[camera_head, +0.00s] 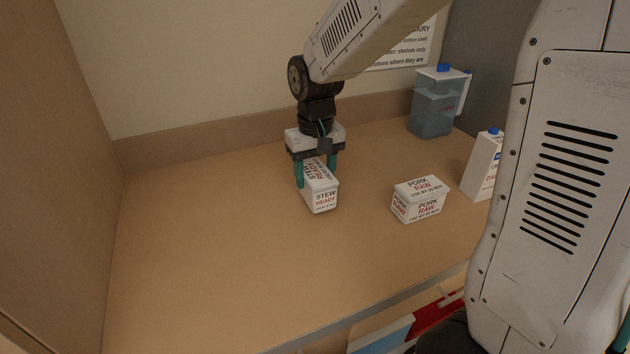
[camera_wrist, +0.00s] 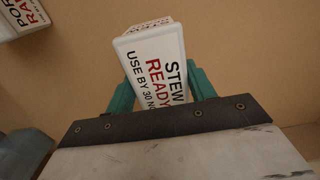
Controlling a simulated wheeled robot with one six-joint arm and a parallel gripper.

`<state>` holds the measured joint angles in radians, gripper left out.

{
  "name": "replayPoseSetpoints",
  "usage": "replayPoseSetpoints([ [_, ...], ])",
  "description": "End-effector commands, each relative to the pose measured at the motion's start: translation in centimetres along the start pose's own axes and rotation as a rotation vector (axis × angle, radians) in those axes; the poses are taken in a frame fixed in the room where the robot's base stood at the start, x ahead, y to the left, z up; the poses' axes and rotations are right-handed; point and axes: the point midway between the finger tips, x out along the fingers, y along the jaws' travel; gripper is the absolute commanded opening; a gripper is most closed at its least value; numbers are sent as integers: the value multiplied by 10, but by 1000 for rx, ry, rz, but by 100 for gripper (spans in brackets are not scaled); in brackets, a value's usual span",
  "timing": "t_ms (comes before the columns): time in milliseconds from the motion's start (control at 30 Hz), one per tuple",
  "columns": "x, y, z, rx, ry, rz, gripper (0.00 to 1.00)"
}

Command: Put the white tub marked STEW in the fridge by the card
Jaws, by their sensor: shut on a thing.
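A card (camera_head: 402,48) with printed lines about shelves is on the back wall, partly hidden by my arm. No fridge can be made out.
A white tub marked PORK RAW (camera_head: 420,199) stands right of the stew tub. The counter's left side (camera_head: 200,240) is clear, beside a wooden side panel (camera_head: 50,150).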

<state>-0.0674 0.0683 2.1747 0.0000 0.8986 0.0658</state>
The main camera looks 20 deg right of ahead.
Motion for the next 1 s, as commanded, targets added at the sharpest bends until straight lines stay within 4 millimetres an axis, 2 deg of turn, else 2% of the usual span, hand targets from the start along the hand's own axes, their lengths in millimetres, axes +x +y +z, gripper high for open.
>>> replayPoseSetpoints([
  [67,-13,0,-1,0,4,0,17],
  [167,-13,1,20,0,2,0,17],
  [400,-19,4,82,0,4,0,17],
  [600,-23,6,126,-1,3,0,17],
  [800,-25,7,151,-1,2,0,17],
  [1000,-25,7,160,0,0,0,17],
])
